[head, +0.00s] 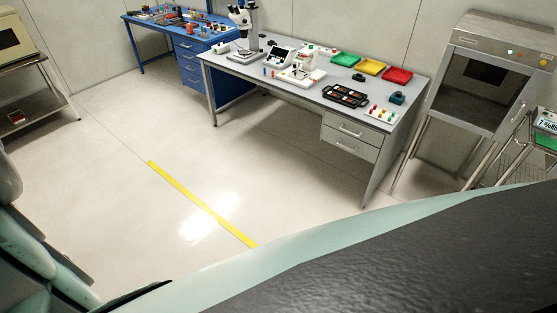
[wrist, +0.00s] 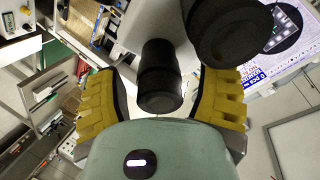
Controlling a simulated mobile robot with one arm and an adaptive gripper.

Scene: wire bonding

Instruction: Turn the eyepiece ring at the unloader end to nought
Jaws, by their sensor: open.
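In the wrist view my gripper (wrist: 160,97) is open, one yellow ridged finger on each side of a black eyepiece (wrist: 160,75). Gaps show between the eyepiece and both fingers. A second black eyepiece (wrist: 222,28) is at the upper right, above the right finger. Both stand out from a pale body. I cannot read any scale or mark on the rings. In the head view a white microscope (head: 240,17) with dark eyepieces stands on a grey bench (head: 225,65); my gripper does not show there. I cannot tell if it is the same microscope.
In the head view, green (head: 345,59), yellow (head: 371,67) and red (head: 397,76) trays line the bench's back edge. A steel cabinet (head: 490,75) stands right. The floor (head: 120,190) is open around a yellow line. In the wrist view, a lit screen (wrist: 278,30) is close at right.

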